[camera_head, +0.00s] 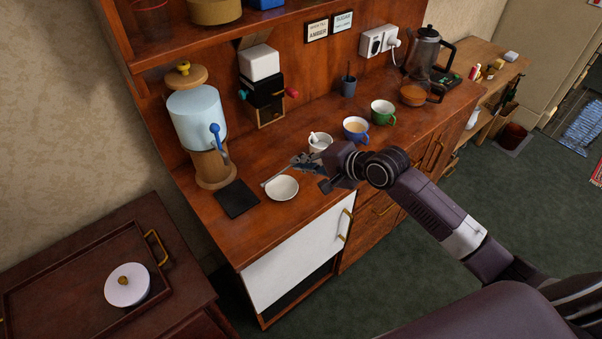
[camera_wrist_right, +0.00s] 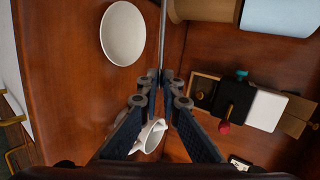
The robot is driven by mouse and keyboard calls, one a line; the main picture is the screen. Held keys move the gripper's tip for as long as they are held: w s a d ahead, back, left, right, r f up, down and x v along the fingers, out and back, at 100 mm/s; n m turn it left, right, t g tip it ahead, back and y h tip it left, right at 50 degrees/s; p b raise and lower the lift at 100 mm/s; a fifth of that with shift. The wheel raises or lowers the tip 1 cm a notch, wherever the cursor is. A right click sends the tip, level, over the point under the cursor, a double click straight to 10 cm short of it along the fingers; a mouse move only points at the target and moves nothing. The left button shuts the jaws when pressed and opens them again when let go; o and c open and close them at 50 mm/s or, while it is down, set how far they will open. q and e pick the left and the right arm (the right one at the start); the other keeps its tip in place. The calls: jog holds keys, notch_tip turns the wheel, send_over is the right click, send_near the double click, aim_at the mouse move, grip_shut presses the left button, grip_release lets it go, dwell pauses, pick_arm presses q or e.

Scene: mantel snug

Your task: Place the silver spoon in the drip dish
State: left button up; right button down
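The silver spoon shows as a thin grey rod (camera_wrist_right: 163,38) beyond my right fingertips in the right wrist view; its far end is cut off by the frame. In the head view a thin part of it (camera_head: 272,177) sticks out left of the gripper. My right gripper (camera_head: 297,166) is shut on the spoon, and its fingertips (camera_wrist_right: 163,78) close around it. The drip dish (camera_head: 282,188) is a small white round dish on the wooden counter, just in front of the gripper; it looks empty, also in the wrist view (camera_wrist_right: 123,34). My left gripper is out of view.
A white cup (camera_head: 320,142) stands close behind the gripper, with blue (camera_head: 356,129) and green (camera_head: 382,112) cups to the right. A dark mat (camera_head: 237,198) lies left of the dish, below a drink dispenser (camera_head: 198,120). The counter's front edge is near.

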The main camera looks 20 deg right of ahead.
jog(key=shift+f, duration=2.3)
jog(key=shift+f, duration=0.25)
jog(key=c, duration=2.4)
grip_release()
jog(key=shift+r, duration=0.1)
jog(key=shift+r, duration=0.25)
jog(key=shift+b+v, duration=0.45)
jog(key=shift+v, duration=5.55)
